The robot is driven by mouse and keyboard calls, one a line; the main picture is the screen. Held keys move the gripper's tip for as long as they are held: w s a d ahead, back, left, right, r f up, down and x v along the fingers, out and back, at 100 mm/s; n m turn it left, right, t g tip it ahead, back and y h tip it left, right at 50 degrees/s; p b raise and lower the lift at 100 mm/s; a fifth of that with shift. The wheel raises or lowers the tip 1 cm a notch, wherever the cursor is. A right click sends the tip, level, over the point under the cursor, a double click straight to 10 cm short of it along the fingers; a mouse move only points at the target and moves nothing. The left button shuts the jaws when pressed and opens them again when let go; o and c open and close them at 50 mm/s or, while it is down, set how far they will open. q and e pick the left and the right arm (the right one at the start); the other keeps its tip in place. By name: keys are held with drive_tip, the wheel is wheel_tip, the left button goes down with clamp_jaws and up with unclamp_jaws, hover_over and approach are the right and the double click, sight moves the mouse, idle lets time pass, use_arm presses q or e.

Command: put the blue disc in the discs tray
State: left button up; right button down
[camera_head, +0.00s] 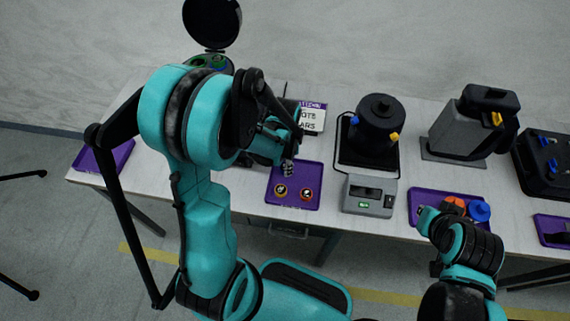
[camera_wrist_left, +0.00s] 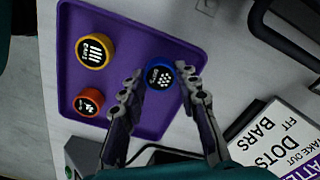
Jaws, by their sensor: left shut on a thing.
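The blue disc (camera_wrist_left: 160,76), with white dots on its black face, is between the fingertips of my left gripper (camera_wrist_left: 160,80) in the left wrist view. My left gripper (camera_head: 288,167) is shut on it and holds it over the far part of a purple tray (camera_head: 271,201). A yellow disc (camera_head: 281,190) and an orange-red disc (camera_head: 306,193) lie on the tray. Both also show in the left wrist view, yellow (camera_wrist_left: 95,48) and orange (camera_wrist_left: 90,101). I cannot tell the blue disc's height above the tray. My right gripper's fingers do not show.
A sign (camera_head: 311,118) about dots and bars stands behind the tray. To its right are a grey device (camera_head: 370,195) and a black par can (camera_head: 376,125). Another purple tray (camera_head: 421,197) holds orange and blue pieces. A third purple tray (camera_head: 103,158) lies at the left end.

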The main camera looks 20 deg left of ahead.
use_arm(q)
drive_tip(key=shift+f, duration=0.25)
drive_tip(key=o, duration=0.6)
drive_tip(key=shift+o, duration=0.2)
drive_tip(key=shift+r, duration=0.1)
drive_tip(key=shift+r, duration=0.15)
drive_tip(key=s+d+r+n+t+p, duration=0.1)
drive_tip(key=s+r+n+t+p, duration=0.1)
drive_tip(key=r, duration=0.9)
drive_tip(key=s+d+r+n+t+p, duration=0.2)
drive_tip(key=s+r+n+t, duration=0.3)
drive_tip(key=r, duration=0.6)
drive_tip(key=shift+s+n+p, duration=0.3)
drive_tip(key=shift+s+n, duration=0.15)
drive_tip(key=shift+n, duration=0.25)
